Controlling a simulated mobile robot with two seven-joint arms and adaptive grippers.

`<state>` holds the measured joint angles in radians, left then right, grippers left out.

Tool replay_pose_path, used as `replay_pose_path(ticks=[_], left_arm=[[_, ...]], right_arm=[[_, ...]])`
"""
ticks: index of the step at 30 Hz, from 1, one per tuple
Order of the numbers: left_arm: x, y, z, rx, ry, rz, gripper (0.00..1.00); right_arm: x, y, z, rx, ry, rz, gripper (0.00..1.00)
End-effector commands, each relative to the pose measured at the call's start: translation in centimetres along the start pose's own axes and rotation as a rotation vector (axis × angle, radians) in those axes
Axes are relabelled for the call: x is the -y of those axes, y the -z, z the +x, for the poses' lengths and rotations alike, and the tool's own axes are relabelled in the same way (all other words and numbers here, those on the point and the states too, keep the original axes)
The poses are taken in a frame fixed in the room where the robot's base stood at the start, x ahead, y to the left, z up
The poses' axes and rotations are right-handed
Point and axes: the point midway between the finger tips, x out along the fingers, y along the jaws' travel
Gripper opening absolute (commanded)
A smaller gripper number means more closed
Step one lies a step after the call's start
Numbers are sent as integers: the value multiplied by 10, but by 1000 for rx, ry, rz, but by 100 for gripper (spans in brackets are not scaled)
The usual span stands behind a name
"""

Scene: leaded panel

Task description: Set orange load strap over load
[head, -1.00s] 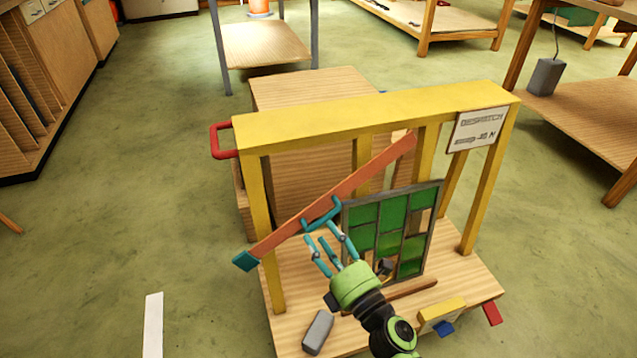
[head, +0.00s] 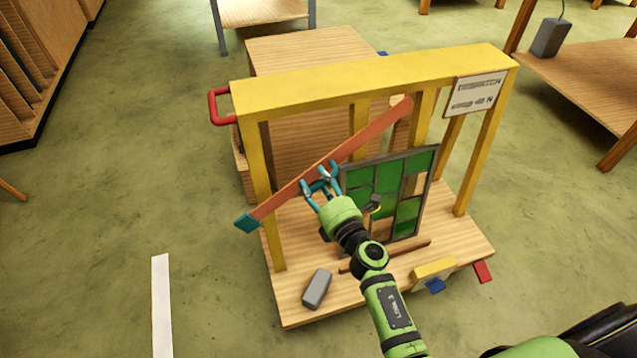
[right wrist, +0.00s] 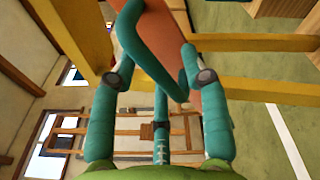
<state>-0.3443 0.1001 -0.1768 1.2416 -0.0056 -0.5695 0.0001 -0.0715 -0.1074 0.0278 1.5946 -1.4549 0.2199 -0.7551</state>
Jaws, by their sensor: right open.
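The orange load strap (head: 360,143) is a long stiff-looking bar, slanting across the front of the yellow frame from upper right to a teal end (head: 246,223) at lower left. A teal handle (right wrist: 168,60) stands on it near its middle. The load, a green leaded panel (head: 388,190), stands upright on the wooden base, behind and right of my right arm. My right gripper (head: 318,184) is open at the handle. In the right wrist view its fingers (right wrist: 156,72) lie either side of the handle and strap; I cannot tell whether they touch. My left gripper is out of view.
The yellow frame (head: 370,80) carries a despatch sign (head: 473,93) and a red side handle (head: 218,106). A grey block (head: 317,289), a brown strip and a yellow block (head: 433,268) lie on the base (head: 300,313). Open floor lies to the left.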

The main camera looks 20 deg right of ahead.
Motion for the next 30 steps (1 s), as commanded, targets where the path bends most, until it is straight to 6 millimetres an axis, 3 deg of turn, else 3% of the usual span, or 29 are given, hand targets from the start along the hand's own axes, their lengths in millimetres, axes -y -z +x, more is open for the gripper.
replay_pose_path(ticks=[3,4,7,20,30], left_arm=[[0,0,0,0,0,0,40],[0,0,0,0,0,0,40],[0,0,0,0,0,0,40],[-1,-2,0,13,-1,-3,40],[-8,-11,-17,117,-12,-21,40]], right_arm=[[0,0,0,0,0,0,46],[0,0,0,0,0,0,38],[0,0,0,0,0,0,0],[8,1,-2,-6,1,-28,0],[55,-2,-10,-38,10,-193,0]])
